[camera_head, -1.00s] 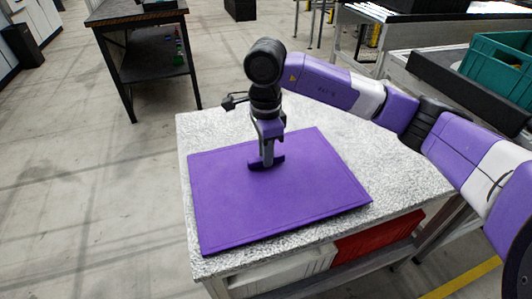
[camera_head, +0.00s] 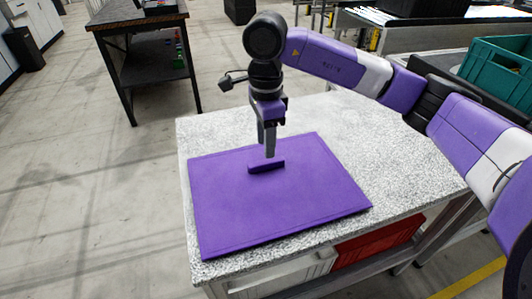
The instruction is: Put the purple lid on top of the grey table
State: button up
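The purple lid (camera_head: 310,190) lies flat on the speckled grey tabletop of the grey table (camera_head: 400,165), near its front left part. Its raised purple handle (camera_head: 266,167) stands up near the middle of the lid. My gripper (camera_head: 269,154) points down just above the handle, with its fingertips clear of or barely at the handle's top. Its fingers are empty and appear parted, seen nearly edge-on.
A red crate (camera_head: 375,246) and a white crate (camera_head: 280,280) stand under the tabletop. A dark workbench (camera_head: 145,60) is at the back left. A teal crate (camera_head: 497,75) stands at the right. The tabletop right of the lid is clear.

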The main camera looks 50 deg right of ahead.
notch_tip(320, 180, up, 6)
jog(key=shift+r, duration=0.2)
dwell(0.6)
